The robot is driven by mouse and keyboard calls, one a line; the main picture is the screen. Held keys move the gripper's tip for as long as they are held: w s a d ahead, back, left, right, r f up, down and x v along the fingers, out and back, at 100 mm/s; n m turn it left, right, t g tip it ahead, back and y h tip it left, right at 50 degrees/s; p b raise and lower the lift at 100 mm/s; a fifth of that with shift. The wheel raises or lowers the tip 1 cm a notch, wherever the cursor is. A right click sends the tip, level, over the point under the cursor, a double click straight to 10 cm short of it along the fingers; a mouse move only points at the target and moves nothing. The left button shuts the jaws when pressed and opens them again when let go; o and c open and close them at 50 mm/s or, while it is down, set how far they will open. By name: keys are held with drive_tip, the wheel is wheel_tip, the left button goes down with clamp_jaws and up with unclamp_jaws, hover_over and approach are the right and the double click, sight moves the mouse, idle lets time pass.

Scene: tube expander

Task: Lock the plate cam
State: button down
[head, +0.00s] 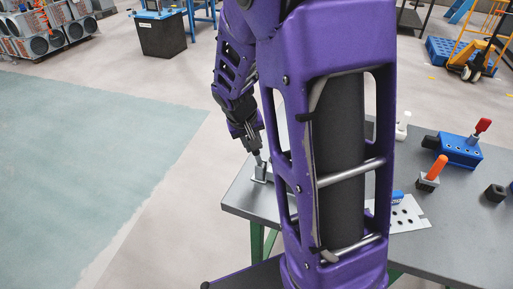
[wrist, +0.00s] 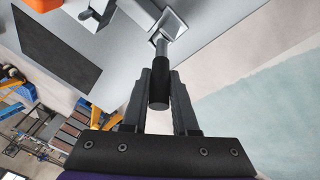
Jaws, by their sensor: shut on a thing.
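My gripper (head: 251,139) is at the left edge of the grey table, low over a small grey block (head: 260,172). In the wrist view my gripper (wrist: 162,82) has its two dark fingers on either side of a black handle (wrist: 159,92) and is shut on it. A grey rod (wrist: 161,47) runs from the handle to the block's recessed, light-rimmed top (wrist: 171,25). This looks like the plate cam's lever, tilted rather than flat. A light plate with holes (head: 408,214) lies on the table, partly hidden behind my purple column.
The grey table (head: 455,240) also holds a blue fixture (head: 459,150) with a red handle, an orange-handled clamp (head: 431,175) and a small dark block (head: 495,193). Open floor (head: 100,150) lies left of the table. My column hides the table's middle.

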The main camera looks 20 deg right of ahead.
drive_tip(key=w+a+g+h, duration=0.1)
drive_tip(key=w+a+f+g+h, duration=0.1)
drive_tip(key=h, duration=0.1)
drive_tip(key=w+a+f+n+g+h, duration=0.1)
drive_tip(key=g, duration=0.1)
drive_tip(key=shift+f+p, duration=0.2)
drive_tip(key=shift+p, duration=0.1)
drive_tip(key=shift+w+a+f+n+g+h, duration=0.2)
drive_tip(key=shift+f+n+g+h, duration=0.1)
drive_tip(key=shift+f+g+h, duration=0.45)
drive_tip(key=shift+w+a+f+n+g+h, duration=0.25)
drive_tip(key=shift+f+g+h, duration=0.35)
drive_tip(key=shift+h, duration=0.4)
drive_tip(key=shift+w+a+f+n+g+h, duration=0.15)
drive_tip(key=shift+f+n+g+h, duration=0.2)
drive_tip(key=shift+f+g+h, duration=0.35)
drive_tip(key=shift+f+h, duration=0.2)
drive_tip(key=shift+h, duration=0.05)
drive_tip(key=c, duration=0.7)
unclamp_jaws()
drive_tip(key=shift+d, duration=0.1)
